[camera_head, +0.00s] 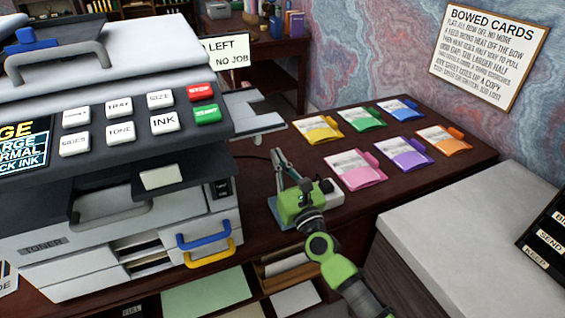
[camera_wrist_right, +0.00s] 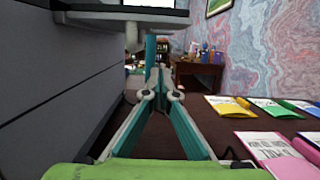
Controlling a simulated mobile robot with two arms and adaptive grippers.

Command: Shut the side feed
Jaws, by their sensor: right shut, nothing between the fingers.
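The copier (camera_head: 100,200) stands at the left with its lid and button panel on top. The side feed (camera_head: 258,118) is a pale grey tray that sticks out from the copier's right side, folded out. In the right wrist view its underside (camera_wrist_right: 120,18) shows at the top, above my fingers. My right gripper (camera_head: 277,156) is shut and empty, in front of the tray and beside the copier's right wall. In the right wrist view the gripper (camera_wrist_right: 157,75) points forward with its fingertips together, below the tray. I cannot tell whether it touches anything. My left gripper is out of view.
Coloured card packs (camera_head: 355,170) lie in two rows on the dark desk (camera_head: 455,170) to the right. A pale block-like top (camera_head: 470,225) stands at the lower right. A sign (camera_head: 228,50) stands behind the copier. Open trays (camera_head: 205,295) lie below.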

